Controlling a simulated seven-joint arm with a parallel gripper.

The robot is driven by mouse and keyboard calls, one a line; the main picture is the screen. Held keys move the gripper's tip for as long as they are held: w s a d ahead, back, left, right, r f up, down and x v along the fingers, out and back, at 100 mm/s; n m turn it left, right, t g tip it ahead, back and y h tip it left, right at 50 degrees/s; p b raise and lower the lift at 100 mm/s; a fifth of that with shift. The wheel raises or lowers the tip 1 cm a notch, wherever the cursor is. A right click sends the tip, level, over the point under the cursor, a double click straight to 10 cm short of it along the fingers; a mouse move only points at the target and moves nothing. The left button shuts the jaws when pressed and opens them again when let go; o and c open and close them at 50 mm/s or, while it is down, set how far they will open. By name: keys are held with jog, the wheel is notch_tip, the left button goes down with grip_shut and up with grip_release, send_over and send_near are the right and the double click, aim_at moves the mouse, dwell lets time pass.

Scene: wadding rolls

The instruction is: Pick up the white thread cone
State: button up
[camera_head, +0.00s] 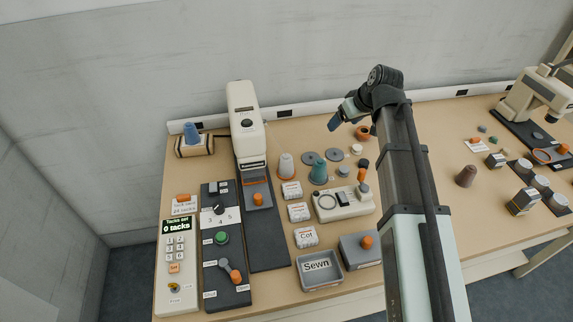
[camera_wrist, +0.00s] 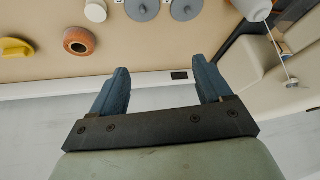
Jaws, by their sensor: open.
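The white thread cone (camera_head: 286,165) stands upright on an orange base, just right of the sewing machine head. Its white end also shows at the top right edge of the wrist view (camera_wrist: 252,8), partly cut off by the frame. My gripper (camera_head: 335,122) hangs above the back of the table, to the right of and behind the cone. In the wrist view my gripper's two blue fingers (camera_wrist: 160,68) are apart with nothing between them.
Grey discs (camera_head: 333,155) and an orange ring-like pot (camera_head: 363,133) lie nearby. The cream machine (camera_head: 246,125) rises on the left; labelled white boxes (camera_head: 291,190) sit in front.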

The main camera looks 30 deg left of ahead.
aim_at(286, 156)
jog(key=s+a+r+n+g, duration=0.15)
jog(key=s+a+n, duration=0.55)
jog(key=s, duration=0.7)
jog(key=shift+m+g+h, duration=0.3)
jog(key=shift+m+g, duration=0.05)
jog(key=shift+m, duration=0.15)
jog(key=x, duration=0.9)
jog(key=shift+w+a, duration=0.1)
jog(key=shift+a, duration=0.2)
jog(key=shift+w+d+x, duration=0.1)
jog(key=shift+w+x, duration=0.1)
jog(key=shift+x, duration=1.1)
jog(key=shift+w+d+x, duration=0.15)
jog(key=shift+x, duration=1.15)
jog(key=c, duration=1.2)
